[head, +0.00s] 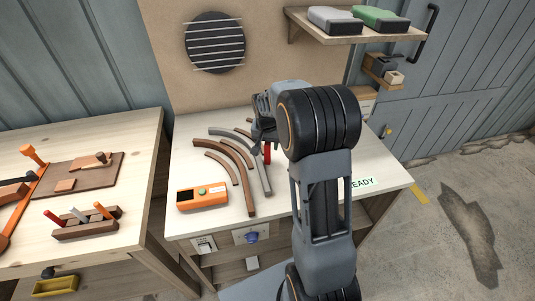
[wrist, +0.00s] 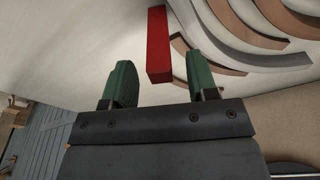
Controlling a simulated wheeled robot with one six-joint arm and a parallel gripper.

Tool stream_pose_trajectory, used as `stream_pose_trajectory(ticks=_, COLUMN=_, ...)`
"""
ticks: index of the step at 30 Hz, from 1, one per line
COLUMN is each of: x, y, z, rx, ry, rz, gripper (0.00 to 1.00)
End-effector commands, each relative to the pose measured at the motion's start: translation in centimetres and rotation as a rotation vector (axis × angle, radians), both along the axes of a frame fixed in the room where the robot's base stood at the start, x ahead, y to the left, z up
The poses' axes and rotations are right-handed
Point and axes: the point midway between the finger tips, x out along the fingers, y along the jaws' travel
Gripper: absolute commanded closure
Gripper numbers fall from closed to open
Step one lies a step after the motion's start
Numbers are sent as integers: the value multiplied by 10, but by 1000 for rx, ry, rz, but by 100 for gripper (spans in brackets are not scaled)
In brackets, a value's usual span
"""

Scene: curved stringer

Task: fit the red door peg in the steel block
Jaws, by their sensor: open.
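The red door peg (head: 267,154) shows as a small upright red piece below my gripper (head: 264,135), partly hidden by it, at the middle of the pale worktop. In the wrist view the red peg (wrist: 158,45) is a plain long bar. Its near end lies between the two green fingers of my gripper (wrist: 159,77), with a gap on both sides. The gripper is open and holds nothing. I cannot pick out the steel block for sure in either view; my arm hides part of the worktop.
Curved brown and grey strips (head: 231,153) lie left of the peg, close to my gripper. An orange device (head: 203,197) sits at the worktop's front left. A second bench (head: 130,135) with tools stands left.

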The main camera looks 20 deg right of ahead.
Motion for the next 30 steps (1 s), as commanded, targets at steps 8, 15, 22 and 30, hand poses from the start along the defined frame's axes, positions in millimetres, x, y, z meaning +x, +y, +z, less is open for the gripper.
stream_pose_trajectory(ticks=8, x=3, y=-2, z=-32, rx=1, ry=3, rz=0, gripper=47)
stream_pose_trajectory(ticks=15, x=4, y=-2, z=-35, rx=0, ry=1, rz=0, gripper=47)
stream_pose_trajectory(ticks=22, x=4, y=-2, z=-34, rx=0, ry=1, rz=0, gripper=63)
stream_pose_trajectory(ticks=30, x=4, y=-2, z=-34, rx=0, ry=1, rz=1, gripper=89)
